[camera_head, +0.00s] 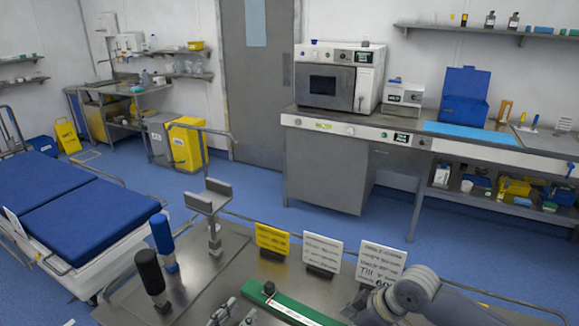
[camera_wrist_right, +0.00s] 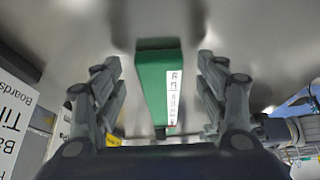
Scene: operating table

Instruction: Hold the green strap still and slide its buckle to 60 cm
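The green strap (camera_head: 290,309) lies on the steel table at the bottom of the head view, with a white printed scale along it. The strap also fills the middle of the right wrist view (camera_wrist_right: 153,85). My left gripper (camera_head: 236,313) is beside the strap's left end, its fingers apart and nothing visible between them. My right gripper (camera_wrist_right: 158,66) is open, with one finger on each side of the strap and gaps to both. My right arm hides part of the strap in the head view.
A yellow sign (camera_head: 271,240), a white sign (camera_head: 322,252) and a "Tilt" sign (camera_head: 381,262) stand along the table's far edge. A black-handled post (camera_head: 149,272), a blue-handled post (camera_head: 162,234) and a grey cradle (camera_head: 208,201) stand at left. The table between them is mostly bare.

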